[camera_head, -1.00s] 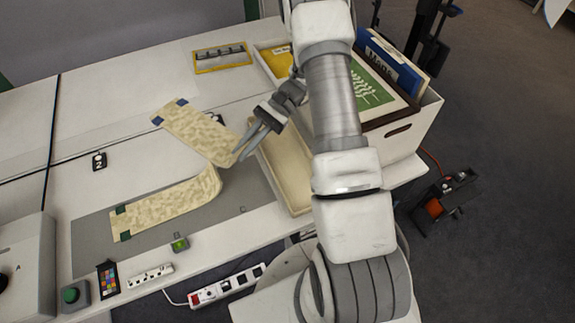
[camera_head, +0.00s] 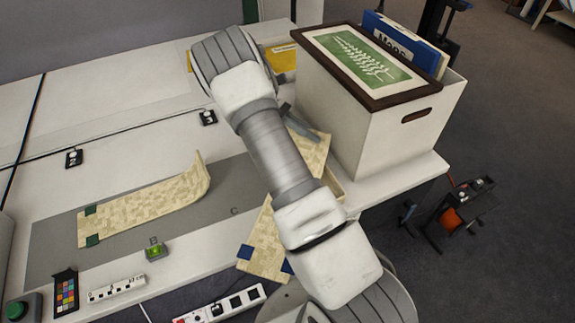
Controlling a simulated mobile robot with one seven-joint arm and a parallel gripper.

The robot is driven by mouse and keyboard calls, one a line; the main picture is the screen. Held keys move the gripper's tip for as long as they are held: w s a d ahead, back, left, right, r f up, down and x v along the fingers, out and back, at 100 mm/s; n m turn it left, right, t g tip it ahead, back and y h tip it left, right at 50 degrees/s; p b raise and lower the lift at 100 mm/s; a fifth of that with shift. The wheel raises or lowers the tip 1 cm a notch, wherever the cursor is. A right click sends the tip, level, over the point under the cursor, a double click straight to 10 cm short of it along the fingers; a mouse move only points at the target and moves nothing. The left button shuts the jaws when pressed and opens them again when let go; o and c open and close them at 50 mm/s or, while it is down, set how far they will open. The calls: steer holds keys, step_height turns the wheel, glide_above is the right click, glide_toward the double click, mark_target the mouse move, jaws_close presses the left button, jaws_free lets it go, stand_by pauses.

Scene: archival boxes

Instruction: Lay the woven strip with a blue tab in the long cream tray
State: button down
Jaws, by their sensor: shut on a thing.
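The woven strip with blue tabs (camera_head: 262,238) is cream and patterned. It runs steeply under my arm, its far end (camera_head: 316,146) beside the box. Its blue-tabbed near end reaches over the table's front edge; its middle is hidden. The long cream tray (camera_head: 333,182) shows only as a corner right of my arm, beneath or beside the strip; I cannot tell whether they touch. My gripper (camera_head: 303,129) is at the strip's far end, shut on it, mostly hidden by my arm.
A second woven strip with green tabs (camera_head: 150,205) lies on the grey mat (camera_head: 60,245), its right end curled up. A white box (camera_head: 385,135) with a framed green print (camera_head: 362,58) and blue folder (camera_head: 405,42) stands close right of the tray.

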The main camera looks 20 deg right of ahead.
steer(key=w+d+r+n+t+h+b, duration=0.1)
steer(key=w+n+t+b, duration=0.1)
steer(key=w+n+t, duration=0.1)
steer(key=w+d+r+n+t+h+b, duration=0.2)
steer(key=w, duration=0.3)
steer(key=w+d+r+n+t+h+b, duration=0.1)
steer(key=w+r+n+t+b, duration=0.1)
steer(key=w+n+t, duration=0.1)
steer(key=shift+w+d+r+n+t+h+b, duration=0.15)
steer(key=shift+w+n+t+h+b, duration=0.2)
steer(key=shift+w, duration=0.25)
steer(key=w+a+f+b, duration=0.1)
steer(key=w+a+f, duration=0.1)
steer(key=w+f, duration=0.1)
steer(key=w+a+f+b, duration=0.2)
steer(key=w+a+f, duration=0.1)
steer(key=f, duration=0.1)
steer(key=w+a+f+b, duration=0.2)
steer(key=w+f, duration=0.1)
steer(key=f, duration=0.1)
steer(key=shift+a+f, duration=0.1)
steer(key=shift+a, duration=0.05)
steer(key=c, duration=0.9)
jaws_free()
steer(key=shift+c, duration=0.2)
